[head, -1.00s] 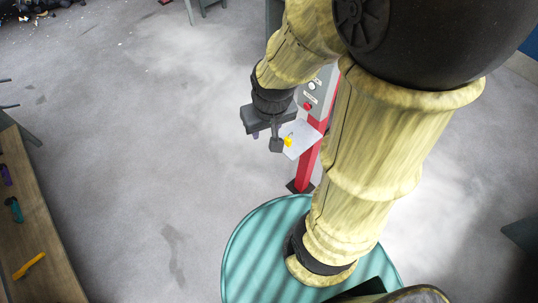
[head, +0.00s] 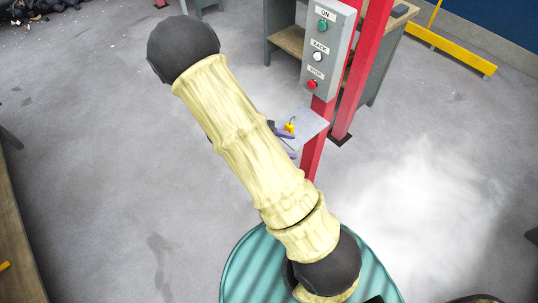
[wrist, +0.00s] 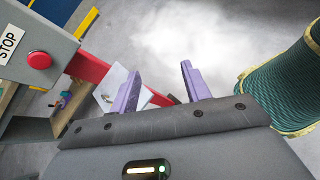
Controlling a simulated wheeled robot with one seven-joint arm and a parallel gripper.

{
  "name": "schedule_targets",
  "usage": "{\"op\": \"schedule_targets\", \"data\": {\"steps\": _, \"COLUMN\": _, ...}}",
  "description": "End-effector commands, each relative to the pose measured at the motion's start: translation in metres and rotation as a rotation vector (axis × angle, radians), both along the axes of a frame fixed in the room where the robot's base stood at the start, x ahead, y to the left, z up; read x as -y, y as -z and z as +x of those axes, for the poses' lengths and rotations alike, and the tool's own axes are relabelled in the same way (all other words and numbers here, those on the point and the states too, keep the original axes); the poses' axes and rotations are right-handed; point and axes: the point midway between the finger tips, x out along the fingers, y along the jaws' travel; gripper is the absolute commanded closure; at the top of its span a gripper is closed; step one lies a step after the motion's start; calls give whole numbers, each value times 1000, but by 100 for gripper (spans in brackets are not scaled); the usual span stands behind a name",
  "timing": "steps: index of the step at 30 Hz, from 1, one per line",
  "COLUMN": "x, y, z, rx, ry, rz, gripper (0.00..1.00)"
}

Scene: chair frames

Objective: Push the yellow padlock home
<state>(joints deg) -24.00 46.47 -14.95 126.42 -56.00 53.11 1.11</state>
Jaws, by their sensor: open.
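The yellow padlock (head: 290,127) is small in the head view, at the left part of a pale plate (head: 312,126) fixed to a red post. My gripper (head: 292,146) is mostly hidden behind my arm there; only its purple fingers show, close beside the padlock and plate. I cannot tell whether they touch. In the wrist view my gripper (wrist: 158,76) is open, its two purple fingers wide apart with nothing between them.
A grey control box (head: 332,50) with ON, BACK and STOP buttons stands on the red post above the plate; its red STOP button (wrist: 39,60) is near at left in the wrist view. A workbench (head: 289,40) stands behind. Grey floor is open.

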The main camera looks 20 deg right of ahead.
Motion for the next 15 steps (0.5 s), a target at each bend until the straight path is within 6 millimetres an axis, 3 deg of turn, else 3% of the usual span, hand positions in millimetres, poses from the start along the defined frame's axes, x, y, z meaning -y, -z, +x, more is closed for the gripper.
{"op": "schedule_targets", "data": {"steps": 1, "x": 3, "y": 33, "z": 11, "rx": -46, "ry": -78, "rz": -78, "gripper": 53}}
{"op": "schedule_targets", "data": {"steps": 6, "x": 3, "y": 84, "z": 58, "rx": -161, "ry": -343, "rz": -335, "gripper": 53}}
{"op": "schedule_targets", "data": {"steps": 10, "x": -7, "y": 111, "z": 88, "rx": -212, "ry": -510, "rz": -489, "gripper": 53}}
{"op": "schedule_targets", "data": {"steps": 15, "x": -16, "y": 119, "z": 105, "rx": -234, "ry": -605, "rz": -575, "gripper": 53}}
